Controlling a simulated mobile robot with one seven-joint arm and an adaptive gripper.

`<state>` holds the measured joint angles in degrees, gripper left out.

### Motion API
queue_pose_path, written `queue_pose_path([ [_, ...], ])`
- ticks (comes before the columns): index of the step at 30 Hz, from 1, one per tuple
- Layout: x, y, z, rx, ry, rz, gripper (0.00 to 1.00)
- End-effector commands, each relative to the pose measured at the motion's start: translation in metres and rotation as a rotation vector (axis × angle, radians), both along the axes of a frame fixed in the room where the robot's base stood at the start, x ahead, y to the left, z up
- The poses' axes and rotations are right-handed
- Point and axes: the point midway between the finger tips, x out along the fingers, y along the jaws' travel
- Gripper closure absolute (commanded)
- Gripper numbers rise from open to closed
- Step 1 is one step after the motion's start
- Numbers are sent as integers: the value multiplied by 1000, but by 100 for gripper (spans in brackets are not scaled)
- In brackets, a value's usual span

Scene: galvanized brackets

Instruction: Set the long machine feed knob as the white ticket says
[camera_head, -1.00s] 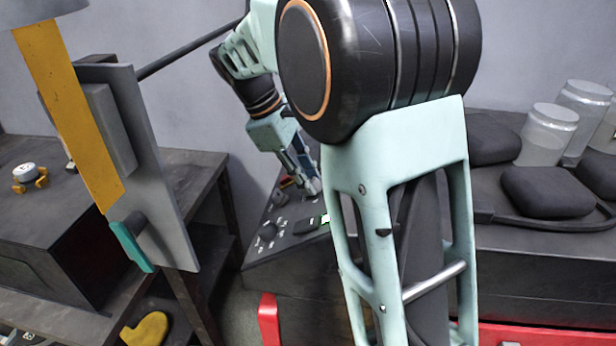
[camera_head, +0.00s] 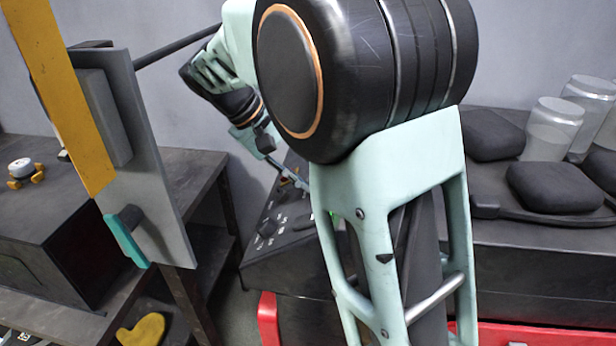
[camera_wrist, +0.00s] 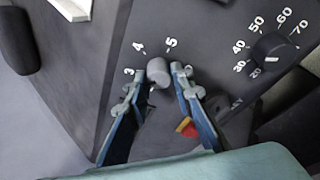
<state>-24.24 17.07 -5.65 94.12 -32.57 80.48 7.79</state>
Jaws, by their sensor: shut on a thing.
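A grey knob (camera_wrist: 158,72) stands on the dark control panel (camera_wrist: 105,38), with the marks 3, 4 and 5 around it in the wrist view. My gripper (camera_wrist: 157,86) has its blue fingers on either side of this knob and is shut on it. The knob's pointer cannot be made out. In the head view my gripper (camera_head: 292,181) is over the panel, partly hidden by my arm. A white piece (camera_wrist: 74,8) is cut off at the top left of the wrist view. I cannot tell whether it is the ticket, and no writing on it is readable.
A black dial (camera_wrist: 272,52) marked from about 20 to 70 is right of the held knob. A red and yellow part (camera_wrist: 187,127) shows between my fingers. In the head view, lidded jars (camera_head: 553,128) and black pads (camera_head: 555,187) stand right of my arm.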

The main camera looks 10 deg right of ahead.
Motion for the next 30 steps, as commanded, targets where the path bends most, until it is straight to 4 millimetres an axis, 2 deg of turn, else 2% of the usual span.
queue_pose_path([
  [13,1,0,-1,-62,-150,-205,100],
  [30,1,0,1,-74,-181,-245,100],
])
